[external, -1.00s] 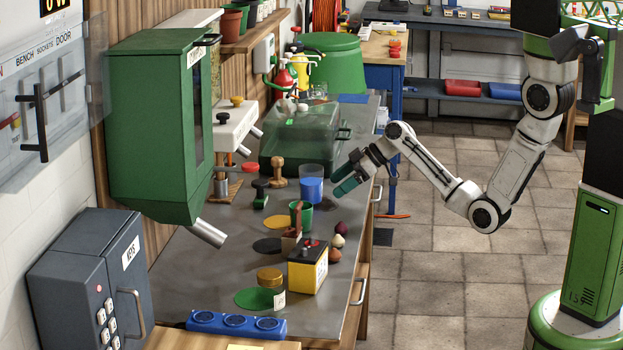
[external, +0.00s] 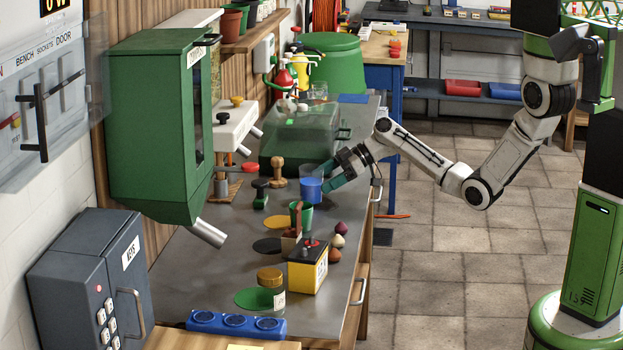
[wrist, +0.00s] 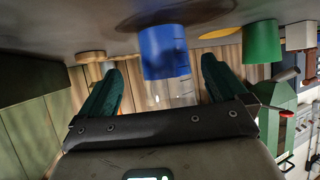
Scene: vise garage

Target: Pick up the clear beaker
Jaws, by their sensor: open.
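The clear beaker (external: 310,171) stands upright on the bench, with blue contents in its lower part and a clear upper wall. In the wrist view the beaker (wrist: 175,92) appears upside down between the two green fingers, and I see space on both sides of it. My gripper (external: 328,178) is open, reaching in from the right at the beaker's height. In the wrist view the open gripper (wrist: 165,85) has one finger on each side of the beaker. The external view does not clearly show whether a finger touches it.
A green cup (external: 301,215) stands nearer the camera on the bench (external: 210,275). A wooden-knobbed tool (external: 277,170) and a green-based stamp (external: 260,193) stand to the left. A transparent green case (external: 300,148) is behind. A yellow battery (external: 308,268) sits in front.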

